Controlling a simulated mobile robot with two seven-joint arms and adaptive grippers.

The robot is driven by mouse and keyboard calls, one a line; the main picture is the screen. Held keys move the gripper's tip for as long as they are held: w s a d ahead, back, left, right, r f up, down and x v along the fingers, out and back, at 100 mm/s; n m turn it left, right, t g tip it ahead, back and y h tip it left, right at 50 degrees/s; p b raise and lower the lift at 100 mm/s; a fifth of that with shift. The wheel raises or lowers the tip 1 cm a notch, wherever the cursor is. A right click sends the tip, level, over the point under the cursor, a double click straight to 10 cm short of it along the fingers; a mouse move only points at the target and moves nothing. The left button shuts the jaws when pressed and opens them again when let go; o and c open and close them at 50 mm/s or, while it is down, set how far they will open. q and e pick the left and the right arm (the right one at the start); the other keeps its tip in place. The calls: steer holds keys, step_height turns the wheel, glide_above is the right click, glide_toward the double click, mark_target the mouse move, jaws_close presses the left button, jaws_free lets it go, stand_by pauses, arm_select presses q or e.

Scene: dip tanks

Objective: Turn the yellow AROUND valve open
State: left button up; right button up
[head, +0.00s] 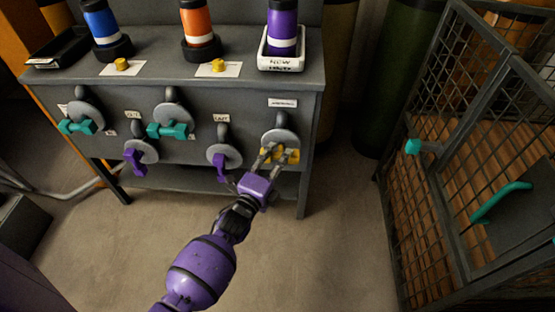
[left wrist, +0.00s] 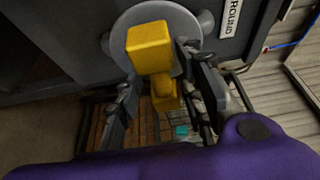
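The yellow valve handle (head: 293,157) sits on a round grey disc (head: 281,137) at the right end of the grey cabinet's front. In the left wrist view the yellow handle (left wrist: 152,48) is close up, with its grey disc (left wrist: 188,20) behind it. A label (left wrist: 231,17) beside it partly reads "ROUND". My left gripper (head: 275,157) is at the handle. In the left wrist view the fingers of my left gripper (left wrist: 165,88) stand apart on both sides of the handle, with gaps visible. My right gripper is not in view.
Teal handles (head: 76,127) and purple handles (head: 135,161) are on the same cabinet front (head: 62,97). Blue, orange and purple cylinders (head: 283,28) stand on top. A wire cage (head: 440,150) with a teal door handle (head: 502,200) is at the right. The floor between is clear.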

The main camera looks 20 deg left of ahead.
arm_select(q)
jaws_close()
steer(key=shift+s+f+n+b, duration=0.1)
steer(key=shift+f+n+b, duration=0.2)
steer(key=shift+n+b, duration=0.1)
steer(key=shift+d+f+n+t+y+b, duration=0.15)
steer(key=shift+n+t+y+b, duration=0.8)
steer(key=shift+n, duration=2.6)
steer(key=shift+d+n+t+y+b, duration=0.25)
steer(key=shift+n+y+b, duration=1.3)
steer(key=shift+n, duration=2.05)
steer(key=shift+d+f+n+t+y+b, duration=0.15)
steer(key=shift+n+t+y+b, duration=0.8)
steer(key=shift+n, duration=2.6)
steer(key=shift+w+r+g+y, duration=0.1)
steer(key=shift+w+g+y, duration=0.1)
steer(key=shift+g+y, duration=0.25)
jaws_free()
steer(key=shift+d, duration=0.1)
steer(key=shift+r, duration=0.1)
steer(key=shift+a, duration=0.25)
